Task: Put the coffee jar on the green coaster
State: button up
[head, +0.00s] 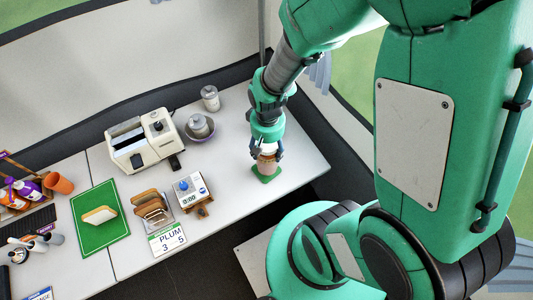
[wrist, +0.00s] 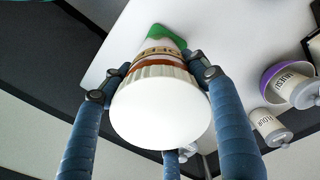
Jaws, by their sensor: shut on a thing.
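The coffee jar (wrist: 160,100) has a white lid and a brown and cream label. In the wrist view its lid fills the middle, with blue fingers around it. My gripper (head: 266,152) is shut on the jar, which also shows in the head view (head: 267,165). The green coaster (head: 266,173) lies on the white counter directly below the jar, near the counter's right end. Part of the coaster also shows past the jar in the wrist view (wrist: 158,31). The jar looks upright over the coaster; I cannot tell whether its base touches it.
A jar in a purple bowl (head: 200,128) and another white jar (head: 210,98) stand to the left. A toaster (head: 143,140), a green board (head: 99,218), a bread rack (head: 152,208) and a small timer (head: 190,188) are farther left. The counter around the coaster is clear.

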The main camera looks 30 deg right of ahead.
jog(key=shift+w, duration=0.3)
jog(key=shift+f+b, duration=0.65)
jog(key=shift+f, duration=1.25)
jog(key=o, duration=1.7)
notch_tip(320, 180, up, 12)
jog(key=p, duration=0.3)
jog(key=shift+r, duration=0.2)
